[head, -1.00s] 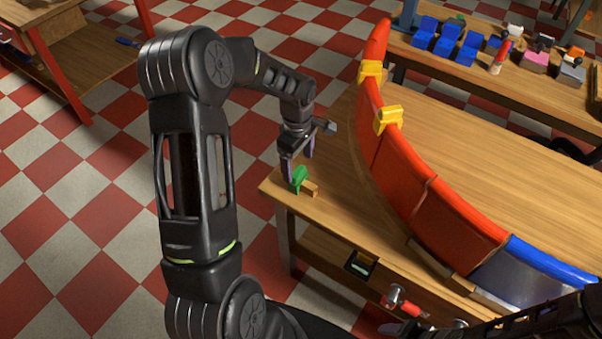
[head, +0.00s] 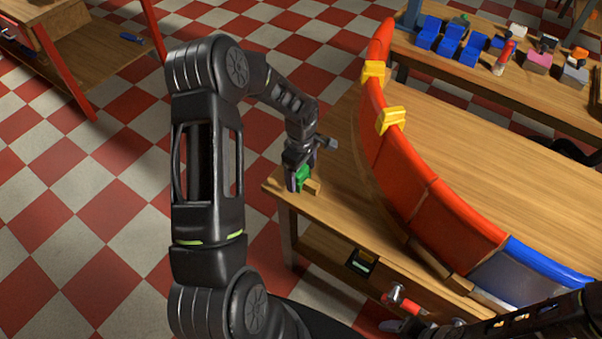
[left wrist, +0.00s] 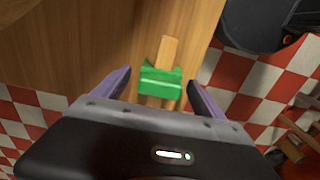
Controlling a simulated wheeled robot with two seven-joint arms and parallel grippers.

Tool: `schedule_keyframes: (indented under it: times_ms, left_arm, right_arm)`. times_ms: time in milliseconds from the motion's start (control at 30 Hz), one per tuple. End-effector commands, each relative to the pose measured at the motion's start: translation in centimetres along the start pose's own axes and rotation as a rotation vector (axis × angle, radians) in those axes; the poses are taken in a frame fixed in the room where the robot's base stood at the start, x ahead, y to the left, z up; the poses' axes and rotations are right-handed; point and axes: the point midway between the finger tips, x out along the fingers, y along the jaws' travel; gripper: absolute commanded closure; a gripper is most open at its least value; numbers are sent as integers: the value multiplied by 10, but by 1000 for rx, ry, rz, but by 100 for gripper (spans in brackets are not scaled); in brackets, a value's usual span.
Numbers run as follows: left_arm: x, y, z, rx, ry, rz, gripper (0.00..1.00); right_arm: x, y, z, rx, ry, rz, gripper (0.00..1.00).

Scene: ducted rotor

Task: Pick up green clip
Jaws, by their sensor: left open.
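The green clip (head: 303,175) sits on a small wooden block (head: 314,187) near the left corner of the wooden table. In the left wrist view the green clip (left wrist: 160,82) lies between the two purple-lined fingers, with the wooden block (left wrist: 169,52) extending beyond it. My left gripper (head: 298,184) is open and lowered around the clip; in the left wrist view (left wrist: 160,88) gaps show between the fingers and the clip. In the head view the fingers partly hide the clip. My right arm shows at the lower right, with its gripper partly in view (head: 395,326).
A curved red and blue duct wall (head: 420,195) with yellow clips (head: 391,120) stands on the table (head: 500,170), right of my left gripper. A back bench (head: 480,75) holds blue and other small parts. A red-handled tool (head: 400,297) is near the table's front.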

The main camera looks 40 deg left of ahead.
Motion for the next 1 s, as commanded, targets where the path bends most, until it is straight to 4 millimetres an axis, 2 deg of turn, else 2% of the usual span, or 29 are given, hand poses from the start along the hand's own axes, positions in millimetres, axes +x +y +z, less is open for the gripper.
schedule_keyframes:
  times_ms: [100,200,767,1000]
  left_arm:
    - [15,-1,0,0,-1,-3,19]
    - [21,0,0,-1,0,0,19]
    - [21,0,0,0,0,0,19]
    - [21,0,0,0,0,0,37]
  right_arm:
    - [-5,-2,1,1,-1,2,33]
    - [-5,-1,1,1,-2,2,33]
    - [-4,-1,1,1,-2,2,33]
    - [-5,-1,1,1,-2,2,33]
